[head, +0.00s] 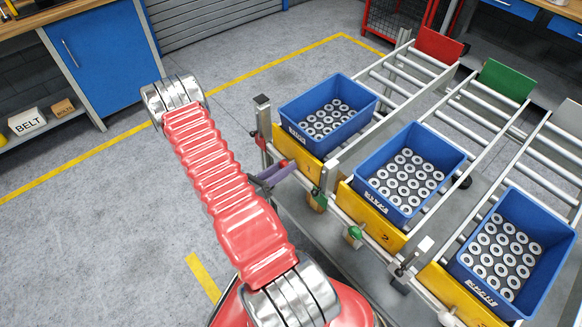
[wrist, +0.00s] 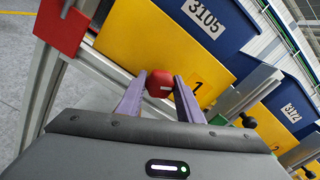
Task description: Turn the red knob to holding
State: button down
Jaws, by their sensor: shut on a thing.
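The red knob (wrist: 160,84) sits at the front of the first lane, below the yellow panel marked 1 (wrist: 165,45), in the wrist view. My gripper (wrist: 163,88) has its two purple fingers on either side of the knob and is shut on it. The knob's pointer and any position markings cannot be made out.
A red plate (wrist: 60,28) is on the post left of the knob. Blue bins of rings (head: 292,107) stand above yellow panels. Open floor lies left of the rack.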

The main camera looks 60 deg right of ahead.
jog(key=shift+s+a, duration=0.1)
jog(key=shift+s, duration=0.05)
dwell(0.3)
jog(key=c, duration=1.7)
grip_release()
jog(key=o, duration=0.4)
jog(key=shift+o, duration=0.4)
jog(key=shift+w, duration=0.2)
jog(key=shift+w, duration=0.1)
jog(key=v, duration=1.3)
jog(key=shift+a, duration=0.35)
